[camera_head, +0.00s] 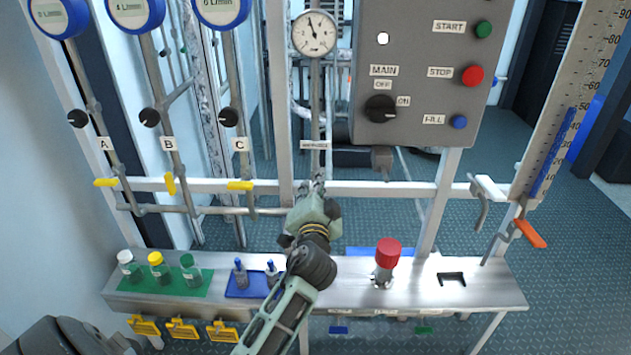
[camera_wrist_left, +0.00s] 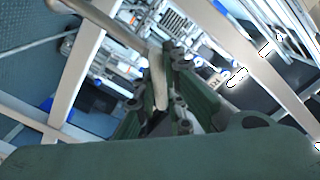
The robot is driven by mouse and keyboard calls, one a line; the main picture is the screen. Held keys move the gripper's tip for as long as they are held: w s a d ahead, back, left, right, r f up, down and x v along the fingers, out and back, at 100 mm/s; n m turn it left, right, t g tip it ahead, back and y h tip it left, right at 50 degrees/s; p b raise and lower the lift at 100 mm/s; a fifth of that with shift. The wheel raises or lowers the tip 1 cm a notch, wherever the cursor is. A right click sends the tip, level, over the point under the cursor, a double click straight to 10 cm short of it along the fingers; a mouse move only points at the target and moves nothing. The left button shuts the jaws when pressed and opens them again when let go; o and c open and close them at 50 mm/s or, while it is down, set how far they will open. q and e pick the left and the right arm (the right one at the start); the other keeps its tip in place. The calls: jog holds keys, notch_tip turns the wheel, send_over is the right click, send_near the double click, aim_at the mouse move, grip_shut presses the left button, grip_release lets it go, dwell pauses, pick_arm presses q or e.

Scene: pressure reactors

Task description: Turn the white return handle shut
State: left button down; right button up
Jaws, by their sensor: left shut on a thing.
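My left gripper (camera_head: 318,188) reaches up from the bottom to the vertical pipe under the round gauge, at the height of the white crossbar. In the left wrist view its two green fingers (camera_wrist_left: 172,95) are closed around a slim whitish handle (camera_wrist_left: 157,70), which I take for the white return handle. In the head view the gripper hides this handle, so its angle cannot be told there. A small label (camera_head: 315,145) sits on the pipe just above. Another white handle (camera_head: 490,187) is at the right, apart from my gripper. My right gripper is not in view.
The grey control box (camera_head: 415,75) hangs above right of the gripper. Yellow valve handles (camera_head: 240,186) line the left pipes. An orange handle (camera_head: 530,233) is at the right. The metal shelf (camera_head: 470,293) below carries bottles and a red-topped valve (camera_head: 388,252).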

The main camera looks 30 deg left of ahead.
pick_arm(q)
jog(key=m+p, duration=0.2)
jog(key=m, duration=0.3)
jog(key=shift+d+f+m+p, duration=0.15)
jog(key=shift+m+p, duration=0.6)
jog(key=shift+m, duration=0.95)
jog(key=shift+f, duration=0.1)
jog(key=c, duration=1.8)
grip_release()
jog(key=v, duration=1.2)
